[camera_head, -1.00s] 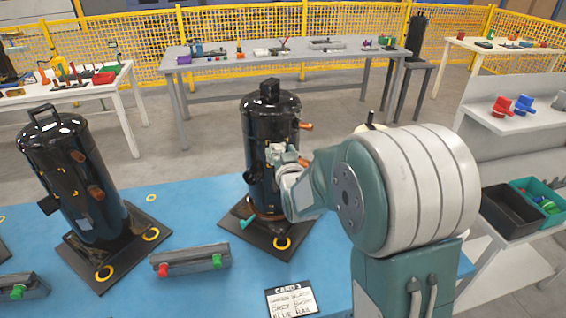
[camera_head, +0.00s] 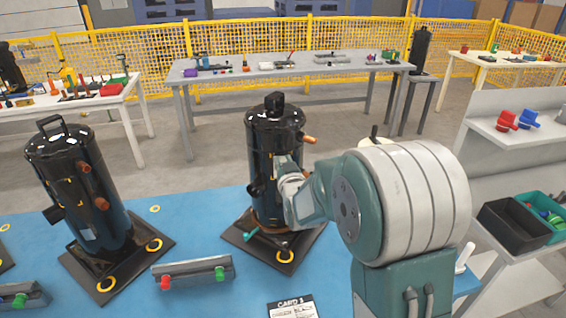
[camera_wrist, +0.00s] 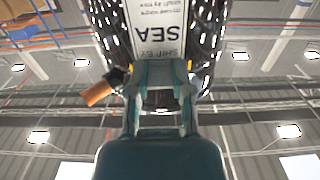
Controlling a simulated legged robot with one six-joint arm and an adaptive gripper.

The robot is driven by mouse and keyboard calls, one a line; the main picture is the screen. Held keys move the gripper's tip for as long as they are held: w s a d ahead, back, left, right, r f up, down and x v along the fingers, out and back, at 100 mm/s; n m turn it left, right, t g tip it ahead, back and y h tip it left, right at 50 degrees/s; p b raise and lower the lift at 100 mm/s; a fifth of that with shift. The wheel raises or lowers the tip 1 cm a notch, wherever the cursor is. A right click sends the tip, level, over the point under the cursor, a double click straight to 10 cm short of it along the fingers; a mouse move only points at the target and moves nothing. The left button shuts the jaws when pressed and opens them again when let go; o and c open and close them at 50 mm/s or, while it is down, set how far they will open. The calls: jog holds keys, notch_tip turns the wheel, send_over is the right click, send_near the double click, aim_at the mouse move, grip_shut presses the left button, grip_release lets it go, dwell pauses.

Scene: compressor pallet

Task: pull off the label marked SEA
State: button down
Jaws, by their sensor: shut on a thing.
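The white label marked SEA (camera_wrist: 157,25) shows upside down in the wrist view, in front of a dark, shiny curved surface. My gripper (camera_wrist: 160,72) is shut on the label's near end, with a finger on each side of it. In the head view my gripper (camera_head: 283,172) is at the right front of the middle black compressor (camera_head: 262,135), which stands upright on a dark base plate. My own arm partly hides the gripper there, and the label cannot be made out. Whether the label still touches the compressor is unclear.
A copper stub (camera_wrist: 98,93) sticks out left of my gripper in the wrist view. A second black compressor (camera_head: 78,185) stands at left on the blue table (camera_head: 200,215). A grey block with red and green knobs (camera_head: 193,271) and a card (camera_head: 291,307) lie in front.

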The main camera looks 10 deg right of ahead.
jog(key=shift+s, duration=0.1)
dwell(0.7)
jog(key=s, duration=0.6)
dwell(1.0)
